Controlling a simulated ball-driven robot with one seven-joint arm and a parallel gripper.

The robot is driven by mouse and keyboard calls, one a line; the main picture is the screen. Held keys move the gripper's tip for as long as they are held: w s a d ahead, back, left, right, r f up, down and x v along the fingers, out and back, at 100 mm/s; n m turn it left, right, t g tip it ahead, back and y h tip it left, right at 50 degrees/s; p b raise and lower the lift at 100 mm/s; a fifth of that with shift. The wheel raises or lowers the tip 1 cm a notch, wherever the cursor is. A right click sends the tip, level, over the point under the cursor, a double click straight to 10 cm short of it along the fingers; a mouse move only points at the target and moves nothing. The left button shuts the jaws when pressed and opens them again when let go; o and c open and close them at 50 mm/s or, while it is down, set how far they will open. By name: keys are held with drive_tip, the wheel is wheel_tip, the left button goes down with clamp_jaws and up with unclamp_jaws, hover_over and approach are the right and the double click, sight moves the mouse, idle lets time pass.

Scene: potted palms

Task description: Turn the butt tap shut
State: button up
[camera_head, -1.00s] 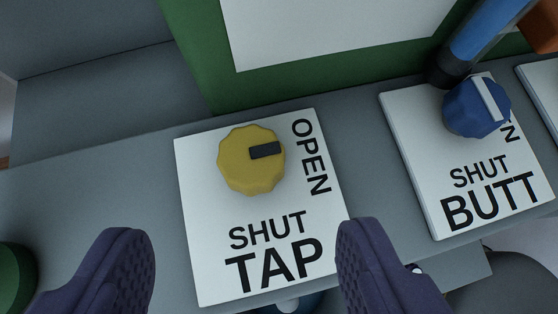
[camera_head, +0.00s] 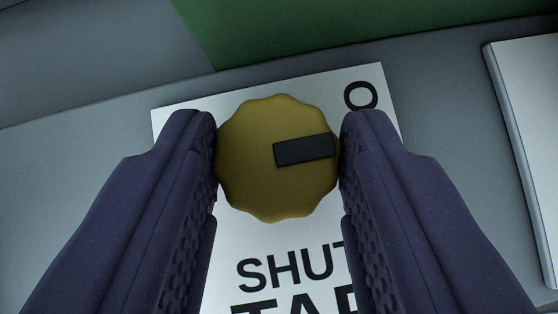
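A yellow scalloped knob (camera_head: 262,185) with a black pointer bar sits on a white card (camera_head: 225,288) labelled SHUT and TAP. The bar points right and slightly up, on the side of the card's OPEN label, of which only the O shows. My gripper (camera_head: 279,150) has one purple finger on each side of this yellow knob, and both appear to touch it. The blue knob on the BUTT card is out of view now. Only a left part of that white card (camera_head: 522,120) shows at the right edge, without lettering.
The cards lie on a grey ledge (camera_head: 70,150). A green panel (camera_head: 330,35) rises behind it. Bare grey ledge lies between the two cards and to the left of the TAP card.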

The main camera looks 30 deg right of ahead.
drive_tip(key=shift+c, duration=1.4)
drive_tip(key=n+t+y+p, duration=0.1)
drive_tip(key=n, duration=0.1)
drive_tip(key=n+t+y, duration=0.1)
drive_tip(key=n, duration=0.1)
drive_tip(key=n+y+p, duration=0.1)
drive_tip(key=shift+s+d+r+n+t+y+p, duration=0.15)
drive_tip(key=shift+d+n+t+y+p, duration=0.15)
drive_tip(key=shift+d+n+t, duration=0.1)
drive_tip(key=shift+d+n+t+y+p, duration=0.1)
drive_tip(key=shift+n+t+y+p, duration=0.55)
drive_tip(key=shift+n+y, duration=1.25)
drive_tip(key=shift+n+g, duration=0.25)
drive_tip(key=shift+n, duration=0.25)
drive_tip(key=o, duration=1.1)
drive_tip(key=shift+c, duration=0.2)
